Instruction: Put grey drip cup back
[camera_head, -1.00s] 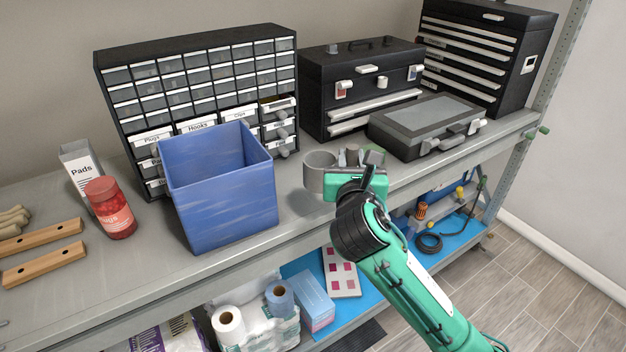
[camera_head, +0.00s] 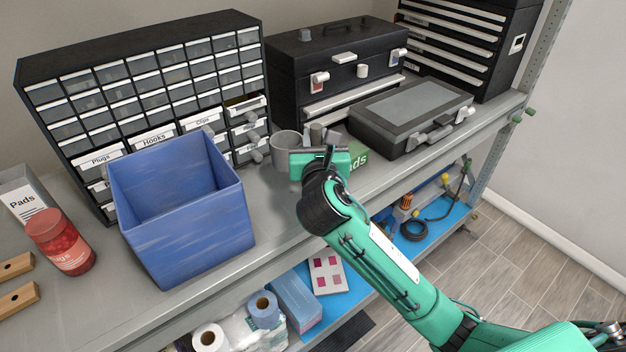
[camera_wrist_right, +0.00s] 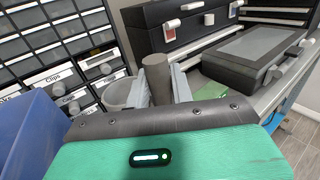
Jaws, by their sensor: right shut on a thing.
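The grey drip cup (camera_head: 287,145) is at the back of the upper shelf, just right of the small-drawer cabinet and in front of the black toolbox. My right gripper (camera_head: 315,138) is at its right side. In the right wrist view, the cup's rim (camera_wrist_right: 118,92) shows left of a dark grey upright post (camera_wrist_right: 156,78), which stands between the gripper's light grey fingers (camera_wrist_right: 160,90). The gripper is shut on this post, which looks like the cup's handle. The green gripper body hides the cup's lower part, so I cannot tell whether it touches the shelf. My left gripper is out of view.
A blue open bin (camera_head: 188,240) stands left of my right arm. The drawer cabinet (camera_head: 150,95) has protruding knobs near the cup. The black toolbox (camera_head: 335,70) and a flat grey case (camera_head: 410,115) stand right. A green labelled item (camera_head: 357,156) lies beside the gripper.

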